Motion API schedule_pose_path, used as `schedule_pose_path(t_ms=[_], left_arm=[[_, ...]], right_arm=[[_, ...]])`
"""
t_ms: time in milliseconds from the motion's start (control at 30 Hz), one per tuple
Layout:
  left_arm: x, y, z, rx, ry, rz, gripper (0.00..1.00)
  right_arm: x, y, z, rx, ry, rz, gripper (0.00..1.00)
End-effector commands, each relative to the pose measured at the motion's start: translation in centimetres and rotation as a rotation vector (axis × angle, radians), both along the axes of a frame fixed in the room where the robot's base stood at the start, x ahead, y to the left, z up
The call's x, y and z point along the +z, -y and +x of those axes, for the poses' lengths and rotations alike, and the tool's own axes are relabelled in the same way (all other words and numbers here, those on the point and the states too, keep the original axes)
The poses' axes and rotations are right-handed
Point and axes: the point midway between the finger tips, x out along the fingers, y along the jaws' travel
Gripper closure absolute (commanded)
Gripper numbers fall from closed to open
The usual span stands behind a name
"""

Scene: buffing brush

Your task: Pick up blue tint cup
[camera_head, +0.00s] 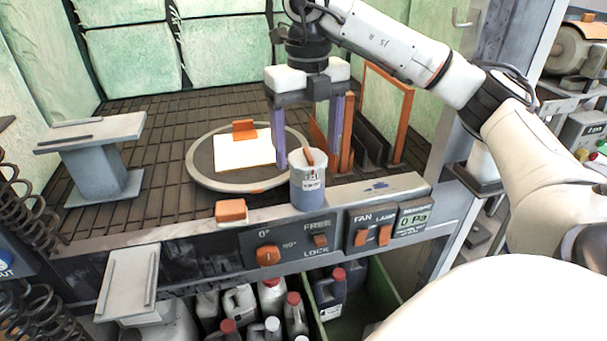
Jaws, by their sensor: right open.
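The blue tint cup (308,190) stands upright on the front ledge of the booth, right of the round turntable. It is a clear cup with a white label, blue in its lower part, with an orange piece at its top. My right gripper (312,150) reaches in from the upper right and points down. Its two purple-grey fingers are apart, one at the cup's left and one at its right, behind or around its upper part; I cannot tell which. Nothing shows held between them. My left gripper is not in view.
A round turntable (205,170) carries a white panel (243,151) with an orange block. A grey stand (95,165) is at left. Orange frames (400,115) stand close right of the gripper. The ledge front has a control panel (290,245); several bottles sit below.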

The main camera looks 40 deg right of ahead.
Motion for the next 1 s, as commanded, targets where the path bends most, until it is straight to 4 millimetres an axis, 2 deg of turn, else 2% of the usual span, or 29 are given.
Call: schedule_pose_path(t_ms=[233,500,800,867,1000], left_arm=[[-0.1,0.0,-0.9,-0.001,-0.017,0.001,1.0],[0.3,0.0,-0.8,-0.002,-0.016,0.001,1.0],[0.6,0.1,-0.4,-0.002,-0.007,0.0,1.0],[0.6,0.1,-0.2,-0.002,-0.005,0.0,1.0],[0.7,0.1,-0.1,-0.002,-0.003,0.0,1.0]], right_arm=[[-2.0,-0.1,-0.2,0.002,0.0,0.0,0.26],[-5.8,-0.3,-0.6,0.001,0.0,0.002,0.26],[-6.4,-0.4,-0.5,0.002,0.003,0.003,0.26],[-6.4,-0.4,-0.5,0.002,0.003,0.003,0.35],[-6.3,-0.4,-0.5,0.002,0.003,0.003,0.58]])
